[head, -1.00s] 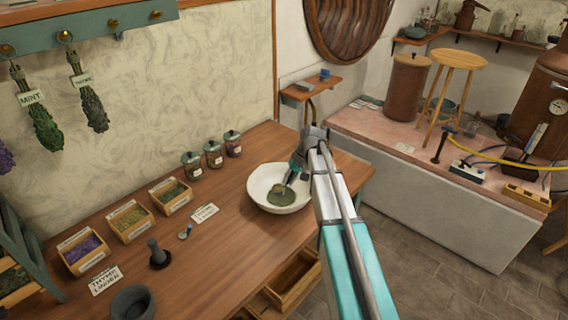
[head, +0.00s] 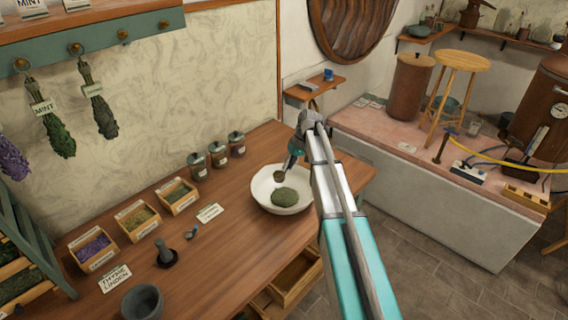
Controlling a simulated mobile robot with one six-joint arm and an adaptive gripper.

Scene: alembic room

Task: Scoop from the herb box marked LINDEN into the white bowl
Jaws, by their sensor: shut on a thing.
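The white bowl (head: 262,200) stands on the wooden table with a heap of green herb (head: 285,197) in it. My gripper (head: 293,157) is shut on a small scoop (head: 280,175), held over the back of the bowl, apart from the heap. Whether the scoop still holds herb is too small to tell. Three wooden herb boxes stand in a row to the left: one with purple herb (head: 93,246), one with yellow-green herb (head: 136,218), one with darker green herb (head: 176,192). Their front labels are too small to read.
A card reading THYME and LINDEN (head: 115,278), a dark pestle-like piece (head: 165,254), a grey mortar (head: 142,301) and another card (head: 209,212) lie nearer. An open drawer (head: 295,278) juts below the table edge.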

